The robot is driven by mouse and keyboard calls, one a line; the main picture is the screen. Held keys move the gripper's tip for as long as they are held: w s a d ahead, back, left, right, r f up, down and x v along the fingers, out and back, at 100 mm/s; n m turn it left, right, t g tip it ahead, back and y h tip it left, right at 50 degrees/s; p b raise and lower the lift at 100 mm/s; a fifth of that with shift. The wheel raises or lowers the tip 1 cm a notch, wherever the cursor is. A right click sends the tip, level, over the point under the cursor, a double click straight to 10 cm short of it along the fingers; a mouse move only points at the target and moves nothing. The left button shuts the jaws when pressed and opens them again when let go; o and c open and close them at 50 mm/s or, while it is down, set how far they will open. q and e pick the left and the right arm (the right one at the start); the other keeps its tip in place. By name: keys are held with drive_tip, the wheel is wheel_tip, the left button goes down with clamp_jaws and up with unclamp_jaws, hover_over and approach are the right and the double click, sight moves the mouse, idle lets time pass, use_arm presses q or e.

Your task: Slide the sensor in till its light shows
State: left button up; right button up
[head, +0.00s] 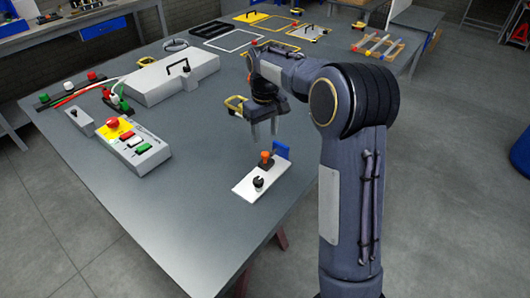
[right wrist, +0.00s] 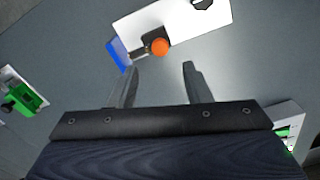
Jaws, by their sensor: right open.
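A white plate (head: 245,188) lies near the table's right edge, and it also shows in the right wrist view (right wrist: 185,28). An orange-topped part (head: 266,156) in a dark holder, which may be the sensor, stands at its far end; the orange top is round in the right wrist view (right wrist: 160,46). A blue block (head: 281,149) is beside it. A black knob (head: 258,183) is on the plate. I cannot make out a lit light. My right gripper (head: 265,136) is open and empty above the table, just beyond the orange-topped part. My left gripper is not in view.
A control box (head: 135,148) with a red button and a large pale case (head: 160,80) with a handle stand to the left. The table around the white plate is mostly clear.

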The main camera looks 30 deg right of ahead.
sight(265, 154)
wheel_tip(265, 154, down, 8)
drive_tip(key=shift+r, duration=0.25)
clamp_jaws()
idle(0.4)
